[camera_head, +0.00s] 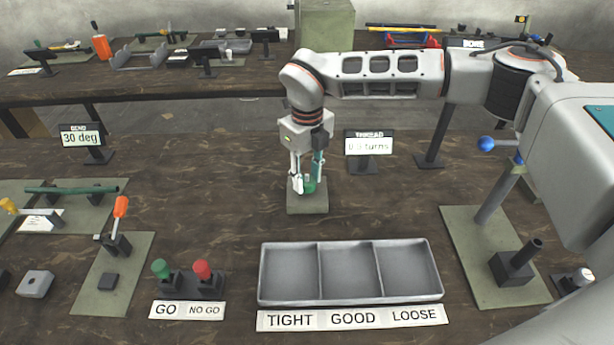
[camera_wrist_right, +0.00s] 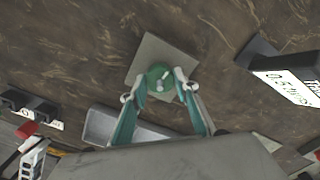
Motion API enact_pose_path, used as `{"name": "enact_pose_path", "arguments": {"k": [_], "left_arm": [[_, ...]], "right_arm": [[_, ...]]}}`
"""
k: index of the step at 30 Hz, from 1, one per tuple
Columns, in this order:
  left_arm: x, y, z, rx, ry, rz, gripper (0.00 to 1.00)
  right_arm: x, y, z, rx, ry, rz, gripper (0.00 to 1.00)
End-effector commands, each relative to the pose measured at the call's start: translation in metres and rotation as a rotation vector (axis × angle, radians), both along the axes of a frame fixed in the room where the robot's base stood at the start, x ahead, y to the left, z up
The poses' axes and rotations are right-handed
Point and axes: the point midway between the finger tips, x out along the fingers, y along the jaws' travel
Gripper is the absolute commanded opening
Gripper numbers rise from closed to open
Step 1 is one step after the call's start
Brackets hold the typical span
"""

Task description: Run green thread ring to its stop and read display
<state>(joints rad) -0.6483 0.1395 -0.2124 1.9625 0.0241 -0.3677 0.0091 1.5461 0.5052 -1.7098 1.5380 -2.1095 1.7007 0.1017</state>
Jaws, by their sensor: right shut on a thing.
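The green thread ring (camera_head: 309,187) sits on a small grey-green base plate (camera_head: 307,209) in the middle of the table. My right gripper (camera_head: 308,181) points down and is shut on the ring, with one finger on each side. In the right wrist view the round green ring (camera_wrist_right: 158,72) shows between the fingertips (camera_wrist_right: 155,85), with a pale piece at its centre. The thread display (camera_head: 368,147) stands just right of the ring. It shows a number of turns beginning with 0; the last digit is hard to read. My left gripper is out of view.
A three-part grey tray (camera_head: 350,297) with TIGHT, GOOD and LOOSE labels lies in front. Green and red GO/NO GO gauges (camera_head: 186,278) stand left of it. A bend display (camera_head: 82,137) reads 30 deg. A press with a blue knob (camera_head: 486,144) is at right.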

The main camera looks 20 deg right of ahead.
Motion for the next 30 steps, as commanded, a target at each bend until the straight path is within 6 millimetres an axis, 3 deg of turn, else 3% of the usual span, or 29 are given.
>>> {"name": "enact_pose_path", "arguments": {"k": [15, 30], "left_arm": [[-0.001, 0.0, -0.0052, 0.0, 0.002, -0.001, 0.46], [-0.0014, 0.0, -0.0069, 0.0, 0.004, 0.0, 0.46]], "right_arm": [[-0.0001, 0.0001, -0.0005, 0.001, 0.0, -0.436, 0.09], [-0.0001, -0.0001, -0.0002, 0.0, 0.0, -0.606, 0.09]]}}
